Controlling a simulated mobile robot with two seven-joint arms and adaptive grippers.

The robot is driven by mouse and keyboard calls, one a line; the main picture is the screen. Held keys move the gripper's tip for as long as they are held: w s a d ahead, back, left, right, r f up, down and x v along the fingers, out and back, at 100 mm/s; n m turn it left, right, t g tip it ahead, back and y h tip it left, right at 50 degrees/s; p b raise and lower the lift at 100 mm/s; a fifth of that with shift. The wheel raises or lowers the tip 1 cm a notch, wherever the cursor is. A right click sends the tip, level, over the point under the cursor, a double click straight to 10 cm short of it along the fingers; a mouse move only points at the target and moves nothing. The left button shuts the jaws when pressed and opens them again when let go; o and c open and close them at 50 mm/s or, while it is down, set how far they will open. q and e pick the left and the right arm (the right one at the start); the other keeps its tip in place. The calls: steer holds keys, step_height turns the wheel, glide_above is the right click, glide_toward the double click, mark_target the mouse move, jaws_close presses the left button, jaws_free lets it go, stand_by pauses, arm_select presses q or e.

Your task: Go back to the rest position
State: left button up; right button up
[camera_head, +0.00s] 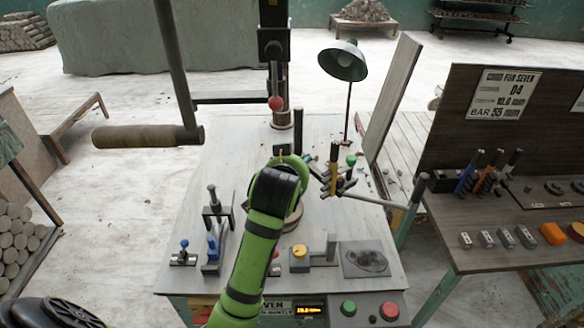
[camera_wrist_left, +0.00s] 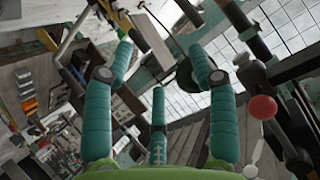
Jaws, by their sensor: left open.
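My left arm reaches up over the middle of the workbench (camera_head: 222,158) in the head view. Its dark wrist and green hand end near the round part at the press column, and the hand hides part of that area. In the left wrist view my left gripper (camera_wrist_left: 160,62) has its teal fingers spread apart, with nothing held between them. The red ball knob (camera_head: 275,103) of the press stands just beyond the hand; it also shows at the right of the left wrist view (camera_wrist_left: 262,107). My right gripper is in neither view.
A long lever with a wooden handle (camera_head: 147,136) juts out left of the column. Clamps (camera_head: 217,205) stand at the bench's left.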

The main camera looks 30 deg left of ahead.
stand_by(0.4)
arm_select(q)
steer(key=s+d+f+m+g+h, duration=0.1)
steer(key=s+d+f+g+h, duration=0.15)
steer(key=s+f, duration=0.85)
steer(key=s+d+f+m+g+h, duration=0.1)
steer(key=s+d+f+g, duration=0.15)
steer(key=s+f, duration=0.5)
steer(key=s+d+f+g+h, duration=0.1)
steer(key=s+d+f+g, duration=0.3)
steer(key=s, duration=0.7)
step_height(320, 180, down, 27)
steer(key=a+b, duration=0.2)
steer(key=b, duration=0.2)
steer(key=s+a+f+g+b, duration=0.1)
steer(key=s+a+f+b, duration=0.1)
steer(key=s+f, duration=1.4)
steer(key=shift+s+a+f, duration=0.35)
steer(key=shift+a+f, duration=0.2)
steer(key=shift+a, duration=0.05)
